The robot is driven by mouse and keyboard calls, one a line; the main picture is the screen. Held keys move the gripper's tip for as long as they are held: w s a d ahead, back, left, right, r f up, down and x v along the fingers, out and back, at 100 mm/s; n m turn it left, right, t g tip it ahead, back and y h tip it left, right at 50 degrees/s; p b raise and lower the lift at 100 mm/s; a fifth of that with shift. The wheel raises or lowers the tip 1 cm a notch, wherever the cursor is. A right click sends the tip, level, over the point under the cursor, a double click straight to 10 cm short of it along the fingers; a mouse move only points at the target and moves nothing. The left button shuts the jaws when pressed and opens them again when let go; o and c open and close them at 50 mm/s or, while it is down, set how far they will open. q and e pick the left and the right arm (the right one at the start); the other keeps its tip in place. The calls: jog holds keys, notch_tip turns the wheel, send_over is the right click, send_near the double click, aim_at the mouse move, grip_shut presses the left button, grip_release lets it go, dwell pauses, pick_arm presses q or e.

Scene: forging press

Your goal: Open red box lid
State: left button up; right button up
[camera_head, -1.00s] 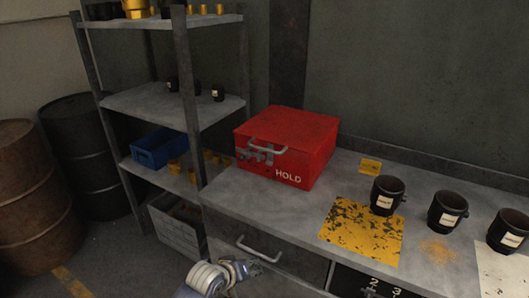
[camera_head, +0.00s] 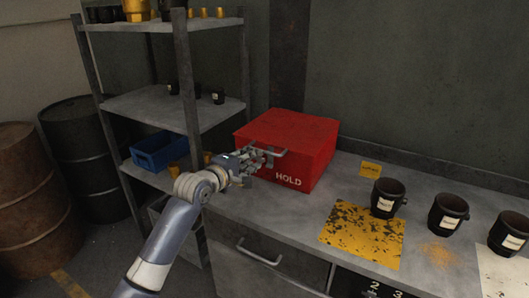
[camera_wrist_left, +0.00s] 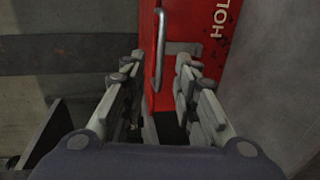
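The red box (camera_head: 295,133) marked HOLD sits on the grey workbench with its lid shut. A metal handle (camera_head: 270,150) is on its front face. My left gripper (camera_head: 262,158) is in front of the box, at the handle's left end. In the left wrist view the gripper's fingers (camera_wrist_left: 155,90) are spread apart, with the handle (camera_wrist_left: 159,48) ahead between them and the red front (camera_wrist_left: 200,50) behind it. I cannot tell whether a finger touches the handle. My right gripper is not in view.
A workbench (camera_head: 225,202) runs to the right, with a yellow worn mat (camera_head: 362,235) and black cups (camera_head: 388,198) on it. A metal shelf (camera_head: 165,100) with a blue bin (camera_head: 160,152) stands left of the box. Barrels (camera_head: 80,150) stand at far left.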

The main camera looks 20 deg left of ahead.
aim_at(264, 152)
pick_arm(q)
jog(key=shift+x, duration=4.35)
jog(key=shift+d, duration=0.1)
jog(key=shift+c, duration=0.6)
grip_shut()
